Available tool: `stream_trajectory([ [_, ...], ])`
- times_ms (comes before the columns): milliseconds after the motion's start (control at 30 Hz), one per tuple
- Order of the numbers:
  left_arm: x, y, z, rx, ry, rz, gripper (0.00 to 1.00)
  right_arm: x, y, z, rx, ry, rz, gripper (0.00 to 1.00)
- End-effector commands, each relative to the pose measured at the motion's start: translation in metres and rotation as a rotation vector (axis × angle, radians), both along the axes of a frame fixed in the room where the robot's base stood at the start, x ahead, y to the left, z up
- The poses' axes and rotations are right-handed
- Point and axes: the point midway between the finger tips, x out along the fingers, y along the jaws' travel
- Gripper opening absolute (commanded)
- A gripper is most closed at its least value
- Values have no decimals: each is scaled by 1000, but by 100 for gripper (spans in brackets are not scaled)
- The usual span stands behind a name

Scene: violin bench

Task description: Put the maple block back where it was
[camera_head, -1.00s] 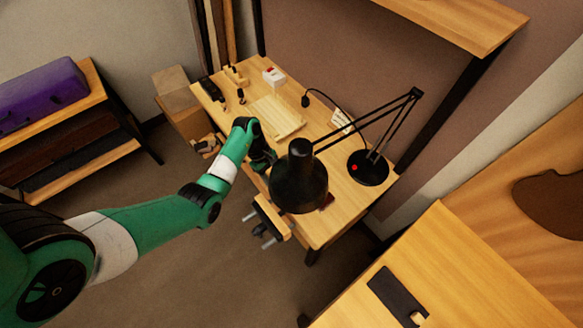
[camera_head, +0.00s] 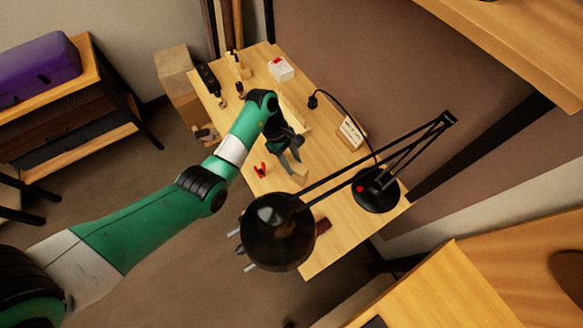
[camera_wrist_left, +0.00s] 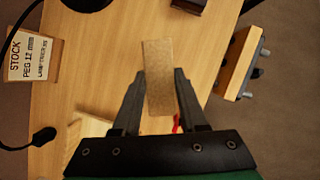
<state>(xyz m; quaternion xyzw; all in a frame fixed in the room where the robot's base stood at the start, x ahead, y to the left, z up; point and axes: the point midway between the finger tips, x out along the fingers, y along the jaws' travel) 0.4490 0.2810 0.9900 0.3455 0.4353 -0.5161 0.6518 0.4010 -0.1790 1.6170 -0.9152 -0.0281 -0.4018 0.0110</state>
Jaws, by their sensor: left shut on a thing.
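The maple block (camera_wrist_left: 158,85) is a pale wooden piece between the two fingers of my left gripper (camera_wrist_left: 160,100) in the left wrist view. The gripper is shut on it. In the head view, my left gripper (camera_head: 289,164) is over the middle of the wooden bench (camera_head: 345,232), and the block (camera_head: 298,174) shows at its fingertips, partly behind the lamp arm. I cannot tell the exact gap between block and bench top. My right gripper is not in view.
A black desk lamp (camera_head: 277,232) reaches over the bench close to the gripper. A stock card (camera_head: 350,132) stands at the back edge. A small red item (camera_head: 260,170) lies left of the gripper. A dark red piece (camera_head: 322,226) lies near the lamp head.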

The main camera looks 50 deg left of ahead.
Motion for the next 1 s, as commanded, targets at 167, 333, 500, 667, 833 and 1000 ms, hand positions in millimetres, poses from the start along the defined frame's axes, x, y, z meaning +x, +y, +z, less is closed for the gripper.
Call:
stream_trajectory([
  [167,-1,0,-43,-1,4,2,0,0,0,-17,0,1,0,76],
  [333,0,1,-52,0,0,0,0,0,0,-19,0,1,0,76],
  [500,-1,0,-75,-1,5,1,0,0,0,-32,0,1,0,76],
  [667,-1,1,-90,1,1,1,0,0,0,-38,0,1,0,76],
  [833,-1,1,-89,1,1,1,0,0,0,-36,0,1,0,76],
  [1000,-1,1,-94,1,1,1,0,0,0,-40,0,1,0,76],
])
